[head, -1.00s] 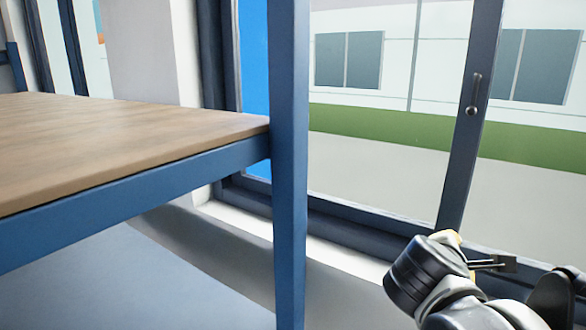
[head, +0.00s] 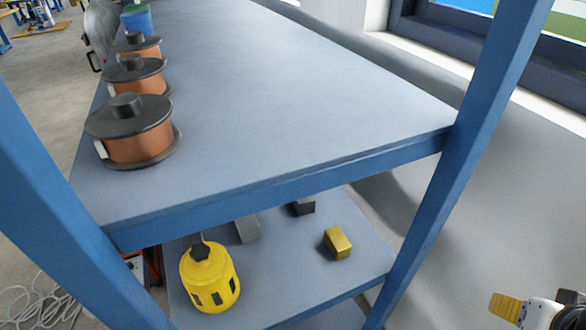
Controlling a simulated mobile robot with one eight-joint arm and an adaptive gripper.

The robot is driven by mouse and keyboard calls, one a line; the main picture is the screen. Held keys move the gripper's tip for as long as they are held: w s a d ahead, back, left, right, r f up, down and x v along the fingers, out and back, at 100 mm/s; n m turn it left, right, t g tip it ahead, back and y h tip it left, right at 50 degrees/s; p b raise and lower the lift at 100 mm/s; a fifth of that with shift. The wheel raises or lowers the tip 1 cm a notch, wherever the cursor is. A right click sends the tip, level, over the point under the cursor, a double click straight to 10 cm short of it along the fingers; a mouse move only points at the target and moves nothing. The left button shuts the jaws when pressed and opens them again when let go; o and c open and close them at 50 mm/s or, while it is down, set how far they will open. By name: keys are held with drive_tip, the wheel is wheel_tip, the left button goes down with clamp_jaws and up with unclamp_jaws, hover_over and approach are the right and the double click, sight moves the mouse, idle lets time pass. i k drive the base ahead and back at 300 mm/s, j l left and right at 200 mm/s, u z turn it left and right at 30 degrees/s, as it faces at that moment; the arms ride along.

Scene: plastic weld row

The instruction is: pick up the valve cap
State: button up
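I cannot pick out the valve cap for certain in the head view. A small brass-yellow block (head: 338,243) lies on the lower shelf, but its shape does not show clearly whether it is a cap. Part of my arm, white and black with a ridged yellow piece, shows at the bottom right corner.
Copper-coloured spools with dark lids (head: 138,133) and a blue cup (head: 136,18) line the left of the grey upper shelf (head: 300,90). A yellow lantern-like object (head: 209,277) stands on the lower shelf (head: 300,285). Blue posts (head: 470,150) frame the rack.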

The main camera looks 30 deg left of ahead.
sight(208, 272)
drive_tip(key=u, duration=2.25)
drive_tip(key=k+l+z, duration=0.1)
drive_tip(key=z, duration=0.35)
drive_tip(key=k+l+z, duration=0.2)
drive_tip(key=z, duration=0.3)
